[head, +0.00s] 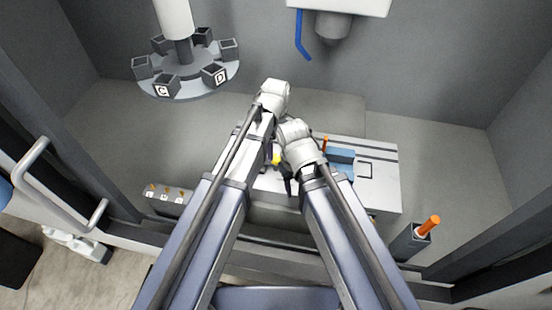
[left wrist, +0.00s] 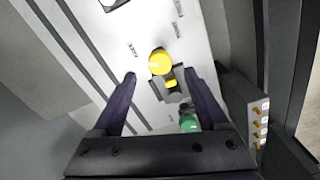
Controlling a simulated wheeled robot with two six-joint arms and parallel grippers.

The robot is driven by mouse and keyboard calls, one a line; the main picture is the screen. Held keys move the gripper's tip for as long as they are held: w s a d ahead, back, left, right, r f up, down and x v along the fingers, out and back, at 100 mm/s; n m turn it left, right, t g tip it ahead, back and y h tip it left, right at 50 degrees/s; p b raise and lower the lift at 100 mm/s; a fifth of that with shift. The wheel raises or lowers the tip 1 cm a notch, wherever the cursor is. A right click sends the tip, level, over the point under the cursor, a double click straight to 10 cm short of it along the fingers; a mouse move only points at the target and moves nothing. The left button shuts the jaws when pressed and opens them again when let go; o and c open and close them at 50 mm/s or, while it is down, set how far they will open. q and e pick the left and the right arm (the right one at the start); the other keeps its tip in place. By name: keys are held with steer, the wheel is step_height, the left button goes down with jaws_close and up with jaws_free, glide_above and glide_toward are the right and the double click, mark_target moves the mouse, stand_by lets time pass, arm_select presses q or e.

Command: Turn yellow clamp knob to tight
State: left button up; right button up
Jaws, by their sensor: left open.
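The yellow clamp knob (left wrist: 160,62) is round and stands on a pale panel in the left wrist view, with a smaller yellow piece on a dark bracket just below it. A bit of yellow (head: 276,159) also shows between my arms in the head view. My left gripper (left wrist: 160,75) is open, its two dark fingers spread on either side of the knob with gaps showing. I cannot tell its height above the knob. In the head view my arms hide much of this spot. My right gripper's jaws cannot be made out there.
A green knob (left wrist: 189,124) sits below the yellow one. A grey box with several small buttons (head: 168,198) is at the left. The pale bench unit (head: 378,185) carries a blue block (head: 341,158). A cup with an orange-handled tool (head: 429,225) stands right. A carousel (head: 185,86) is behind.

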mark_target(276, 158)
arm_select(q)
steer(key=shift+f+b, duration=1.9)
steer(key=shift+f, duration=0.5)
jaws_close()
